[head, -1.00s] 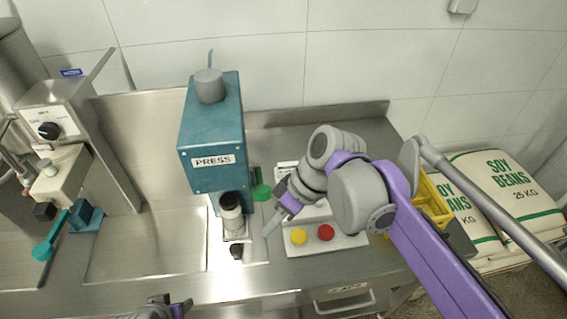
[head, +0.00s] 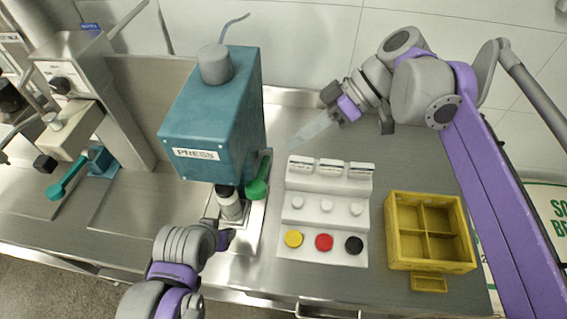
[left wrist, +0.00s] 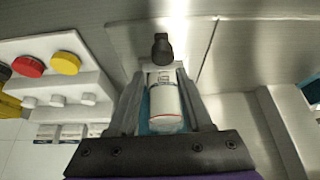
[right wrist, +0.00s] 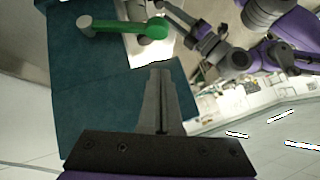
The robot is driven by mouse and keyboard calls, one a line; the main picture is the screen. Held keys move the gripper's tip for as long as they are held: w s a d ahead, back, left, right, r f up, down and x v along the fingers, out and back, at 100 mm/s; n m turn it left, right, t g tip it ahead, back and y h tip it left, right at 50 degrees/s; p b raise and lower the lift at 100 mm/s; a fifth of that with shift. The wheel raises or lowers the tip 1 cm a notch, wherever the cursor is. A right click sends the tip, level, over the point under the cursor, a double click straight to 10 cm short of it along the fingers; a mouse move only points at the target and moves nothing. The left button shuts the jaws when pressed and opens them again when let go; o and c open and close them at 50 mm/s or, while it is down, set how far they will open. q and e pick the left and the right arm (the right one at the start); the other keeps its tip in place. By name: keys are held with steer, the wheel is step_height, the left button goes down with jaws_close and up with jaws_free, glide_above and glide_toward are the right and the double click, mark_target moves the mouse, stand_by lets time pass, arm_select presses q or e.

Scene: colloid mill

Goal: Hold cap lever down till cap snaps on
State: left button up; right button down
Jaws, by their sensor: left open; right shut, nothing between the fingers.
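The teal press (head: 215,120) stands at the bench's back. Its green lever (head: 259,178) is on the right side of the press and hangs with its rounded end low; it also shows in the right wrist view (right wrist: 150,28). A white bottle (head: 230,206) stands upright under the press, with something dark at its top; I cannot tell whether that is a cap. My left gripper (head: 222,228) is open, its fingers on both sides of the bottle (left wrist: 165,102). My right gripper (head: 298,142) is shut and empty, above the bench to the right of the press, apart from the lever.
A white stepped rack (head: 325,215) with yellow, red and black caps stands right of the press. A yellow divided crate (head: 430,258) is farther right. A machine with a teal handle (head: 68,180) is at the left. The bench behind the rack is clear.

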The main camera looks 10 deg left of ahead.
arm_select(q)
steer(key=shift+w+d, duration=0.4)
steer(key=shift+d, duration=0.1)
arm_select(e)
steer(key=shift+w+d+r+n, duration=0.25)
steer(key=shift+w+r+n, duration=0.05)
steer(key=shift+w+r, duration=0.15)
arm_select(q)
steer(key=shift+s+a, duration=0.1)
arm_select(e)
steer(key=shift+s+a, duration=0.15)
arm_select(q)
steer(key=shift+f, duration=0.1)
arm_select(e)
glide_above(251, 186)
steer(key=w+d, duration=0.2)
steer(key=d, duration=0.1)
step_height(251, 186, down, 6)
steer(key=f, duration=0.1)
steer(key=shift+s+a+f, duration=0.1)
steer(key=shift+s+f, duration=0.1)
steer(key=shift+f, duration=0.3)
steer(key=shift+s+f, duration=0.2)
steer(key=shift+f, duration=0.3)
steer(key=shift+s+f, duration=0.3)
steer(key=shift+f, duration=0.4)
